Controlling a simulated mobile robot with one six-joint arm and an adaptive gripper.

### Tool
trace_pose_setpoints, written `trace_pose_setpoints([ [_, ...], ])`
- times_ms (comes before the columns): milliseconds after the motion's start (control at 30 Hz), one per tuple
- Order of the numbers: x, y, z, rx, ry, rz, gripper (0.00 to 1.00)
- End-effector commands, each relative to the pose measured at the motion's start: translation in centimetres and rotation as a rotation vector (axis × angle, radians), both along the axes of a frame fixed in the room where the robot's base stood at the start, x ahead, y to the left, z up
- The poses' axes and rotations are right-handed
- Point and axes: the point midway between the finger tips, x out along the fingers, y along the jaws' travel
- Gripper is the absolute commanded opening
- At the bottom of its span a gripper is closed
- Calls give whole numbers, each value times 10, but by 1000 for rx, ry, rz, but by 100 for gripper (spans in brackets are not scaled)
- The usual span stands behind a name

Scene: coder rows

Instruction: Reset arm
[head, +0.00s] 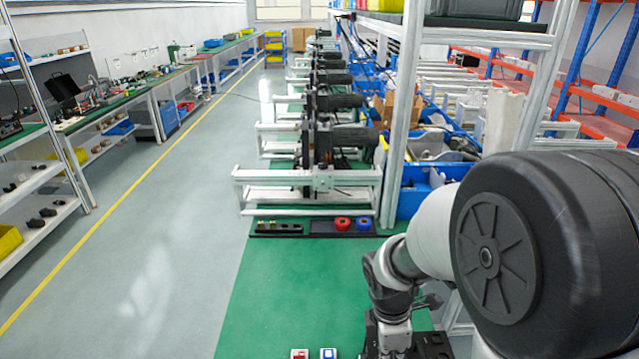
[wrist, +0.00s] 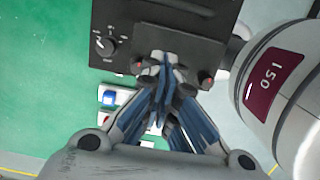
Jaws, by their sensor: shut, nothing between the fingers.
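My gripper (wrist: 166,62) shows in the wrist view with its blue-grey fingers together and nothing between the tips. The tips point at a dark box with a dial (wrist: 104,45) and appear over its lower edge in the picture. I cannot tell whether they touch it. In the head view my arm hangs at the lower right, and the gripper's fingers cannot be made out there.
A white block with a blue top (head: 329,353) and one with a red top (head: 300,354) sit at the bottom of the head view. Red and blue rolls (head: 343,224) lie in a dark tray by the machine frames (head: 310,180). The grey aisle (head: 150,260) is clear.

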Motion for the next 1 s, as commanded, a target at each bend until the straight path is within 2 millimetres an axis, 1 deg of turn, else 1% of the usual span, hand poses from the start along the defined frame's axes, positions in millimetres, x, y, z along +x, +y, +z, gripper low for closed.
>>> trace_pose_setpoints([
  [33, 0, -1, 8, 0, 0, 0, 0],
  [367, 0, -1, 8, 0, 0, -2, 0],
  [467, -1, -1, 17, 3, -20, -40, 0],
  [567, -7, -3, 41, 16, -70, -157, 0],
  [667, -21, -5, 76, 44, -144, -349, 0],
  [700, -28, -5, 90, 61, -176, -440, 0],
  [800, -50, -6, 122, 112, -249, -663, 0],
  [900, -74, -5, 148, 174, -314, -883, 0],
  [1000, -98, -4, 168, 246, -366, -1093, 0],
])
